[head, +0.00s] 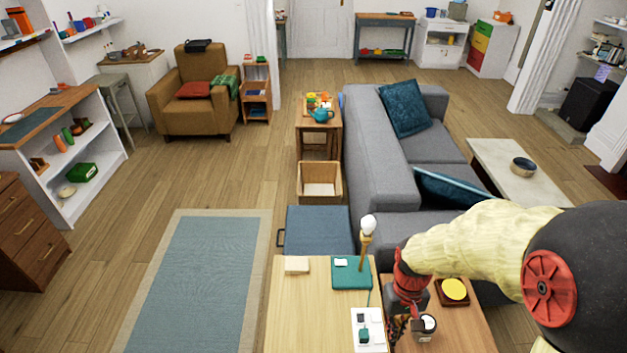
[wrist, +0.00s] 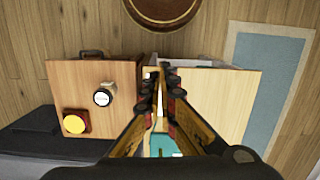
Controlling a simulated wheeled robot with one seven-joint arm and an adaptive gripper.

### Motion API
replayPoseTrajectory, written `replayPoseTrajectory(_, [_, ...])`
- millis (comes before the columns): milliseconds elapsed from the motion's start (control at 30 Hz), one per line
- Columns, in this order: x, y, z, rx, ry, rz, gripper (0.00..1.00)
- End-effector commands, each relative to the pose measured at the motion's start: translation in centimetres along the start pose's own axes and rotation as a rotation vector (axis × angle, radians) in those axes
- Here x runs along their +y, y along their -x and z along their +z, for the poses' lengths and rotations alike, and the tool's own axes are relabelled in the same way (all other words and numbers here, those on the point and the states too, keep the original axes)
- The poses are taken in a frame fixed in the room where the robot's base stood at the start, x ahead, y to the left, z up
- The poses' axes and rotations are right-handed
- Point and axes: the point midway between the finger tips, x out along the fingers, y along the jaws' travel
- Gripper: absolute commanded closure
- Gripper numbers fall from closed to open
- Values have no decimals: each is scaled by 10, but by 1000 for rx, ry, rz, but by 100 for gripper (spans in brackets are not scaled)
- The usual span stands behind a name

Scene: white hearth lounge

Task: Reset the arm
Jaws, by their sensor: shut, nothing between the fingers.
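My arm reaches in from the right edge of the head view, cream-sleeved with a red wrist. My gripper (head: 396,331) points down near the seam between two small wooden tables at the front. In the wrist view my gripper (wrist: 160,72) has its fingers together, with nothing between them. I cannot tell how high the fingertips are above the tabletops.
The light wooden table (head: 290,315) holds a teal tray (head: 345,280), a lamp-like post (head: 367,240) and a white board (head: 369,335). The right table (head: 465,325) holds a yellow disc (head: 454,289) in a brown holder. A grey sofa (head: 370,150) stands behind. Floor at left is open.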

Motion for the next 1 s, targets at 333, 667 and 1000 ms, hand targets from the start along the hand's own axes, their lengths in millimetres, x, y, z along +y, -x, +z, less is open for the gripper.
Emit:
replayPoseTrajectory(333, [-12, 134, 60, 244, -93, 15, 100])
replayPoseTrajectory(667, [-20, 222, 99, 554, -82, 27, 100])
replayPoseTrajectory(1000, [-22, 245, 105, 634, -74, 30, 100])
